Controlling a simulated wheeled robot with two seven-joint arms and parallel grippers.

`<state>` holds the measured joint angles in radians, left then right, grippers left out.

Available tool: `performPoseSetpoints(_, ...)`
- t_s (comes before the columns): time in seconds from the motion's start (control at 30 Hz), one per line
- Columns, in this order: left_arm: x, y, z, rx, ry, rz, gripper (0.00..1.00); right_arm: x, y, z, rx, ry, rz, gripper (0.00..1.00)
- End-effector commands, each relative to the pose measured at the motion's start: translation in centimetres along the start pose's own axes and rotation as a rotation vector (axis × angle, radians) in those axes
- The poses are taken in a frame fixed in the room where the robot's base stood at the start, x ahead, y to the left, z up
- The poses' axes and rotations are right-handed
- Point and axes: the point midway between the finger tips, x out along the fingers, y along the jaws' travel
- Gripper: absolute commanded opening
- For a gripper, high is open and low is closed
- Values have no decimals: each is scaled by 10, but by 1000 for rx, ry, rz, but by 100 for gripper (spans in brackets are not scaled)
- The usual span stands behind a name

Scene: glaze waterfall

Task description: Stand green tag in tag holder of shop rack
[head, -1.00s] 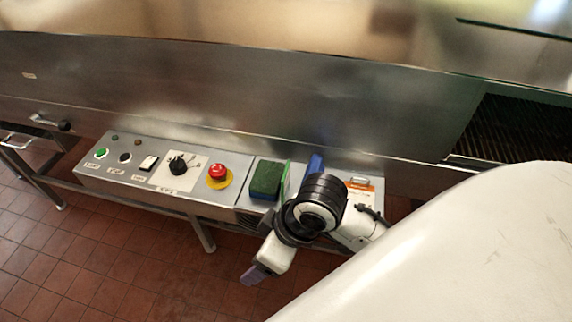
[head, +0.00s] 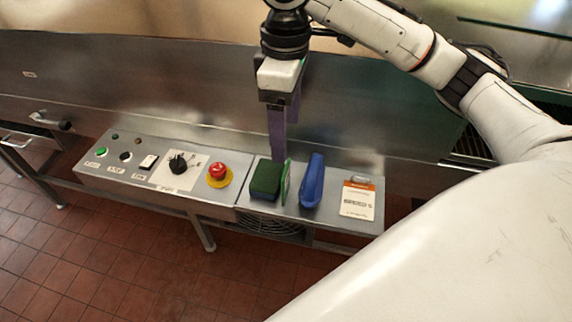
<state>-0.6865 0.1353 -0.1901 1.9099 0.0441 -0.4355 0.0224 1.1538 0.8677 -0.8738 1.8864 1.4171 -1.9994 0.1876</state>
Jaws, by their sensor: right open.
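A thin, light-green upright piece (head: 286,183) stands on the metal ledge, between a dark green block and a blue object; it may be the green tag, but I cannot tell for sure. My right gripper (head: 278,157) points down with its purple fingers just above and behind the dark green block, left of the light-green piece. It is open, and I see nothing between its fingers, though they overlap in this view. I cannot make out a shop rack or tag holder. My left gripper is out of view.
On the ledge are the dark green block (head: 265,180), the blue object (head: 312,183) and a white-and-orange card (head: 358,198). A control panel with a red stop button (head: 217,171) and a black knob (head: 178,164) is to the left. A steel wall (head: 190,95) rises behind.

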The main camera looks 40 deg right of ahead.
Motion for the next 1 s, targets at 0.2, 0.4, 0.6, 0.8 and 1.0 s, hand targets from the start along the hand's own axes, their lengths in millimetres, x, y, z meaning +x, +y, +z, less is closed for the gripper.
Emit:
performPoseSetpoints(0.2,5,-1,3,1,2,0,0,35,-1,1,-1,-3,-1,72)
performPoseSetpoints(0.4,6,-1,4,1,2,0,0,56,-2,1,-2,-1,-1,72)
performPoseSetpoints(0.6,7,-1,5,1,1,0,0,86,-4,2,-2,-2,-1,72)
performPoseSetpoints(0.8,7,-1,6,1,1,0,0,96,-4,1,-3,1,2,72)
performPoseSetpoints(1.0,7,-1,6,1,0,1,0,95,-4,1,-3,2,1,65)
